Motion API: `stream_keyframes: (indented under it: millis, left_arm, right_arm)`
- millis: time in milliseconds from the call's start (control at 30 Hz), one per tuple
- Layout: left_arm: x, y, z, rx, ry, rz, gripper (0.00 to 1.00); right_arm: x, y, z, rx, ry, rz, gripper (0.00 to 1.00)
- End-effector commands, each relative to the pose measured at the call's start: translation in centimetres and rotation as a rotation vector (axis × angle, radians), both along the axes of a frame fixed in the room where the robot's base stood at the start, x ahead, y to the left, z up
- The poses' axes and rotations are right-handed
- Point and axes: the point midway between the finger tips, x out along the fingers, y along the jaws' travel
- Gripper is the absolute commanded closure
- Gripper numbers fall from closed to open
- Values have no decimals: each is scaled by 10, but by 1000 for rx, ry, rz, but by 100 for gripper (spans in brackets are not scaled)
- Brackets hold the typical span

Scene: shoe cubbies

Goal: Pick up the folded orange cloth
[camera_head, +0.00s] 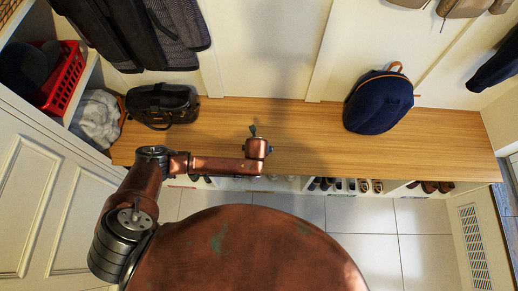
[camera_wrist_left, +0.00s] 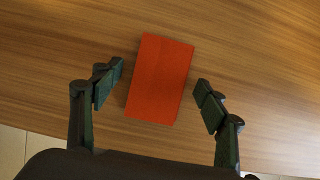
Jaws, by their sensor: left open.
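The folded orange cloth (camera_wrist_left: 160,78) is a flat, upright-looking rectangle in the left wrist view, slightly tilted, lying on the wooden bench top (camera_head: 310,125). My left gripper (camera_wrist_left: 159,82) is open, with one finger on each side of the cloth in the picture and a gap on both sides. Neither finger appears to touch it. How high the fingers are above the bench is hard to tell. In the head view my left gripper (camera_head: 253,134) is over the middle of the bench, and the cloth is not visible there. My right gripper is not in view.
A dark bag (camera_head: 162,106) stands on the bench's left end and a navy backpack (camera_head: 379,101) on its right part. Several shoes (camera_head: 345,185) are under the front edge. Dark jackets (camera_head: 135,35) hang at upper left. The bench between gripper and backpack is clear.

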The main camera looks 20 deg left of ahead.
Motion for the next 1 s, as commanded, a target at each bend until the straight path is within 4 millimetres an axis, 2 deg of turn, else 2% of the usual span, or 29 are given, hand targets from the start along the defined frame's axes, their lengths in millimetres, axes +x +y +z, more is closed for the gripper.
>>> stream_keyframes:
  millis: [933,1000]
  left_arm:
    - [0,0,-5,0,0,0,33]
    - [0,0,-5,0,0,0,37]
  right_arm:
    - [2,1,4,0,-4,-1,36]
    - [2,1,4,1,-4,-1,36]
